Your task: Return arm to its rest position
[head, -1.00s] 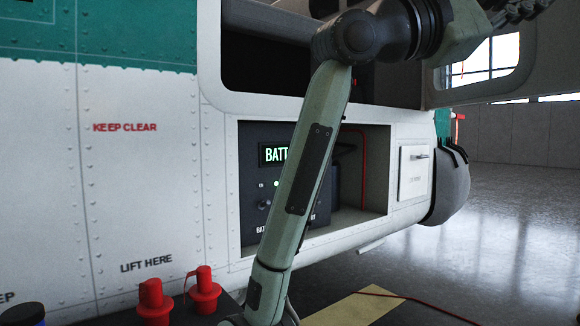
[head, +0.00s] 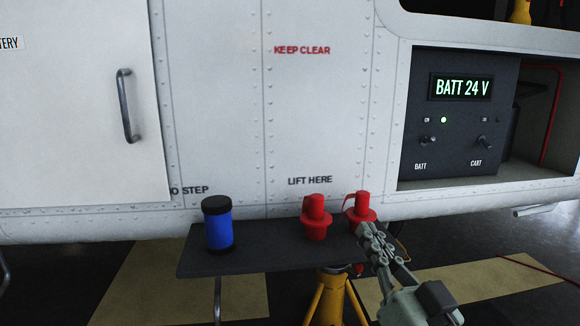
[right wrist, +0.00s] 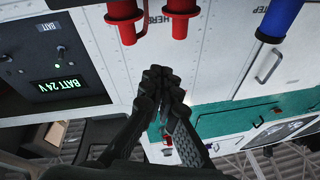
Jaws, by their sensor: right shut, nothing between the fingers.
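My right gripper (head: 368,234) is in the lower right of the head view, its dark fingers shut and empty. Its fingertips overlap the lower part of the right-hand red plug (head: 361,207) in the picture; I cannot tell whether they touch it. In the right wrist view, which is upside down, the shut fingers (right wrist: 158,76) point up with a gap below the red plugs (right wrist: 178,18). Most of my right arm is out of the head view. My left gripper is not in view.
A dark shelf (head: 262,261) holds a blue cylinder (head: 218,226) and another red plug (head: 316,217). A yellow stand (head: 332,297) is beneath it. The battery panel (head: 455,112) reads "BATT 24 V" with a green light. A handled white door (head: 75,105) is left.

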